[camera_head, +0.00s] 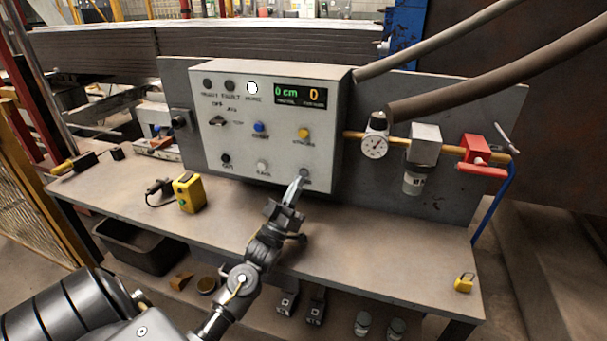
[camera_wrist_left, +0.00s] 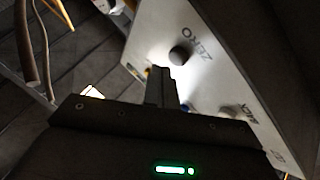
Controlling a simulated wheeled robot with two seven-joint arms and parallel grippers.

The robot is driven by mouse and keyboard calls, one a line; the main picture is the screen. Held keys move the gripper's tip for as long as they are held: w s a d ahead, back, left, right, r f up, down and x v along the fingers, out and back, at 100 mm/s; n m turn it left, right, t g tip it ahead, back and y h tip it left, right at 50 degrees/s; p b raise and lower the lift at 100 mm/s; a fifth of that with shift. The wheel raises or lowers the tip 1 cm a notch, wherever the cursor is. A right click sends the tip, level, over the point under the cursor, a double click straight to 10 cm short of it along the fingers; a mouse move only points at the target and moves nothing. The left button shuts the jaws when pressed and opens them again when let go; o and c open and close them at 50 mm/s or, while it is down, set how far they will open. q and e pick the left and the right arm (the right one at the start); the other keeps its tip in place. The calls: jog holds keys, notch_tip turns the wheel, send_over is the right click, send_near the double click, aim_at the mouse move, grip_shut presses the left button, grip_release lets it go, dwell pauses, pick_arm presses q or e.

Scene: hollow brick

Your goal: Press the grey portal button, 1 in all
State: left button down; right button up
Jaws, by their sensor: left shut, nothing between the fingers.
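The grey button (camera_head: 304,173) sits at the lower right of the white control box (camera_head: 215,140). In the left wrist view a dark round button (camera_wrist_left: 180,54) stands beside the word ZERO and looks like the same one. My left gripper (camera_head: 298,183) is shut and empty, its fingertips just below and left of the grey button in the head view. In the left wrist view the fingertips (camera_wrist_left: 161,70) appear close to the button with a small visible gap; contact cannot be told. My right gripper is not in view.
The box also carries a blue button (camera_head: 259,127), a yellow button (camera_head: 303,133), a black button (camera_head: 225,159) and a white button (camera_head: 262,165). The display (camera_head: 300,97) reads 0 cm and 0. A gauge (camera_head: 374,147) and red valve (camera_head: 476,150) are right. The front bench is mostly clear.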

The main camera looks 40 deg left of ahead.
pick_arm(q)
jog(key=shift+s, duration=0.1)
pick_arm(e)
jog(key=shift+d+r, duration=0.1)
pick_arm(q)
jog(key=s, duration=0.1)
jog(key=s+d+p, duration=0.1)
jog(key=s, duration=0.1)
jog(key=s+p, duration=0.1)
jog(key=shift+s+d, duration=0.25)
jog(key=shift+d, duration=0.05)
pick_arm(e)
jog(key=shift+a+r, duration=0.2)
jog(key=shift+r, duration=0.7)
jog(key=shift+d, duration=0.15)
